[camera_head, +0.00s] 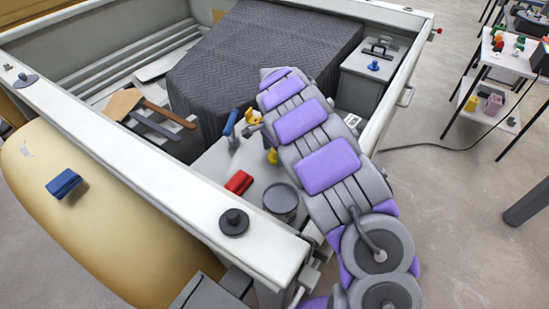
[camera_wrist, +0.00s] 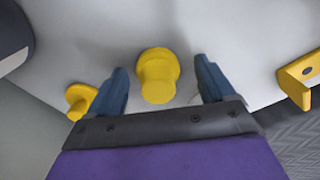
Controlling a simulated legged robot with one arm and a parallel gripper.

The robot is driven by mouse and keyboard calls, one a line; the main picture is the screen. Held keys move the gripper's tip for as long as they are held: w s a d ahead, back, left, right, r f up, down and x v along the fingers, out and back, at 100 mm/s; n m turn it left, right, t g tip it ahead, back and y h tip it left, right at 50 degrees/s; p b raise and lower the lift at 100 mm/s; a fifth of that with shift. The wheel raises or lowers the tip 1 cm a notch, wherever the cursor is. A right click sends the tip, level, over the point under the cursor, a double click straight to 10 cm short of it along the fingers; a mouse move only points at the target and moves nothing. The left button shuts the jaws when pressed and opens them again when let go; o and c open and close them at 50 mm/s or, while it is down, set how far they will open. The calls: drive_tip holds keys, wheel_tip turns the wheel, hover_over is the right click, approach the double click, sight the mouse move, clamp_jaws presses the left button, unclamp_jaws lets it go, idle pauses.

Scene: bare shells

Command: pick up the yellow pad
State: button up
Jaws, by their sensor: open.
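In the wrist view a yellow round stepped piece (camera_wrist: 158,75) lies between the two blue-grey fingers of my gripper (camera_wrist: 160,64), with a gap on each side. The fingers are apart and hold nothing. A second yellow round piece (camera_wrist: 79,101) is left of the left finger, and a yellow bracket-like piece (camera_wrist: 298,80) is at the right edge. Which of these is the yellow pad, I cannot tell for sure. In the head view small yellow pieces show left of my arm, one higher (camera_head: 253,116) and one lower (camera_head: 272,156). My arm hides the gripper there.
The light surface lies inside a white-walled bed. On it are a red block (camera_head: 239,183), a grey can (camera_head: 281,201) and a blue-handled tool (camera_head: 231,124). A dark quilted cover (camera_head: 260,55) stands behind. The white wall (camera_head: 150,165) runs along the left front.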

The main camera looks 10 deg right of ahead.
drive_tip(key=shift+a+f, duration=0.15)
drive_tip(key=shift+f, duration=0.1)
drive_tip(key=shift+d, duration=0.5)
drive_tip(key=shift+c, duration=0.8)
drive_tip(key=shift+d, duration=0.3)
drive_tip(key=c, duration=0.3)
drive_tip(key=shift+a, duration=0.7)
drive_tip(key=c, duration=0.7)
drive_tip(key=shift+d+r, duration=0.15)
drive_tip(key=shift+d, duration=0.3)
drive_tip(key=shift+c, duration=0.3)
drive_tip(key=shift+d+r, duration=0.1)
drive_tip(key=shift+r, duration=0.2)
drive_tip(key=r, duration=0.2)
drive_tip(key=r+p, duration=0.1)
drive_tip(key=r, duration=0.2)
drive_tip(key=a+r+p, duration=0.1)
drive_tip(key=r, duration=0.2)
drive_tip(key=shift+r, duration=0.2)
drive_tip(key=shift+d+r+p, duration=0.1)
drive_tip(key=shift+r+p, duration=0.2)
drive_tip(key=shift+r, duration=0.05)
drive_tip(key=shift+d, duration=0.3)
